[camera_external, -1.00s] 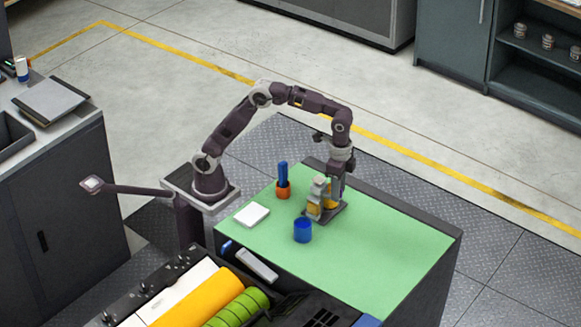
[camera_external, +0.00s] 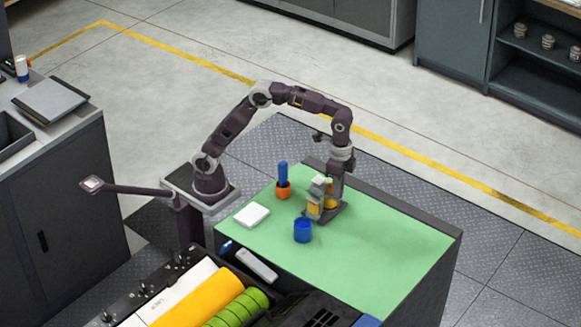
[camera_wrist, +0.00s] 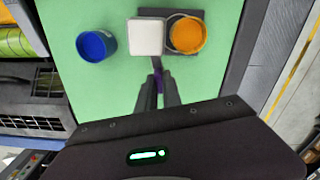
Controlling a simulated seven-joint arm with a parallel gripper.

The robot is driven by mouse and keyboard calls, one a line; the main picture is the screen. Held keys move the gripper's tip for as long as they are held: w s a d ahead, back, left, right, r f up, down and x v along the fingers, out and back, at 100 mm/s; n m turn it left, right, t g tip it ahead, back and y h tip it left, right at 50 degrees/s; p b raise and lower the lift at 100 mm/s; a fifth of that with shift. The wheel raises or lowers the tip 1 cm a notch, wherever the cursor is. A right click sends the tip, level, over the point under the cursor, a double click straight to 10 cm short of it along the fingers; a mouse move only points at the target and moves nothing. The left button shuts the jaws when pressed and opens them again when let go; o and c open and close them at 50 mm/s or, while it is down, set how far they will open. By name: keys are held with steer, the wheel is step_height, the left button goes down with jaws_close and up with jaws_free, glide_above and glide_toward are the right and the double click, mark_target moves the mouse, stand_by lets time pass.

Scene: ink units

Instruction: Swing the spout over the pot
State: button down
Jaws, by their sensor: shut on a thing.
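The ink unit stands on a dark base plate (camera_external: 340,211) on the green mat. It has a pale block on top (camera_external: 321,182) and orange-yellow parts; the wrist view shows the white block top (camera_wrist: 146,36) beside a round orange part (camera_wrist: 186,34). The blue pot (camera_external: 303,231) stands on the mat in front of the unit; in the wrist view the pot (camera_wrist: 95,46) is left of the white block, apart from it. My gripper (camera_wrist: 158,84) is shut on a narrow purple piece at a thin arm leading to the block. The spout's outlet cannot be made out.
A white square block (camera_external: 252,214) lies to the left. The green mat (camera_external: 385,255) is clear at the right. Rolls and equipment fill the front left.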

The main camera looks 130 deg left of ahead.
stand_by(0.9)
steer(key=s+a+n, duration=0.4)
steer(key=s+n, duration=0.1)
steer(key=n, duration=0.9)
steer(key=shift+s+a+n, duration=0.3)
steer(key=shift+s+n, duration=0.1)
steer(key=shift+s+r, duration=0.1)
stand_by(0.4)
steer(key=c, duration=1.5)
jaws_free()
